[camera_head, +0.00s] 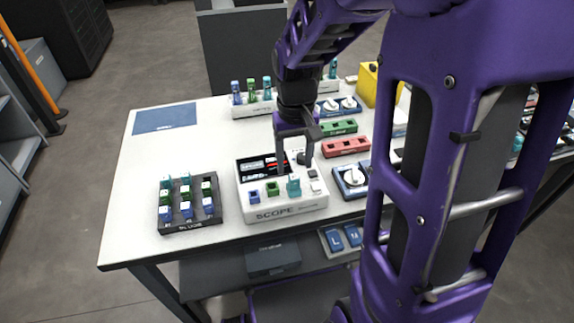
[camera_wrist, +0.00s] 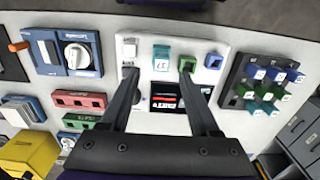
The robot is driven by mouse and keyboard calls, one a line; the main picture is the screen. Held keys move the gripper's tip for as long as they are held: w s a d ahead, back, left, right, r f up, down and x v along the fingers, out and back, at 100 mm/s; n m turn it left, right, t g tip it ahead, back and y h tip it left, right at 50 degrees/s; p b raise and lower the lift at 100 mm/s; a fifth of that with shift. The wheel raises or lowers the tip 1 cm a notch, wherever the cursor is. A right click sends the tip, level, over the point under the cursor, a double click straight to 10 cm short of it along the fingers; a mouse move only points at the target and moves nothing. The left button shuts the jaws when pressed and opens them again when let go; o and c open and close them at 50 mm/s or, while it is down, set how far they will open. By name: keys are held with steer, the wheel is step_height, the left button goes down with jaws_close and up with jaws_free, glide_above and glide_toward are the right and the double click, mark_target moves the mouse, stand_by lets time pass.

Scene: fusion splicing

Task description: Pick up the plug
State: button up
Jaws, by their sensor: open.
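Several plugs are in view. On the front of the white SCOPE box (camera_head: 290,211) stand a blue plug (camera_head: 254,195), a green plug (camera_head: 272,188) and a taller teal plug (camera_head: 293,186). The wrist view shows the teal plug (camera_wrist: 161,58), with a number on its face, the green plug (camera_wrist: 187,64) and the blue plug (camera_wrist: 213,61). My gripper (camera_head: 293,160) is over the SCOPE box, pointing down, open and empty. In the wrist view its fingertips (camera_wrist: 159,76) appear either side of the teal plug, the right one close to the green plug. Their height above it is unclear.
A black rack (camera_head: 192,227) of blue, green and teal plugs stands left of the box. Red (camera_head: 346,147) and green (camera_head: 338,128) socket blocks, a blue dial unit (camera_head: 352,181) and a yellow box (camera_head: 367,88) lie right and behind. The table's left side is clear around a blue mat (camera_head: 165,118).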

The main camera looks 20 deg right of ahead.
mark_target(294, 176)
steer(key=f, duration=0.3)
steer(key=f+b, duration=0.1)
steer(key=f, duration=0.1)
steer(key=shift+s+a, duration=0.1)
steer(key=shift+s, duration=0.15)
jaws_close()
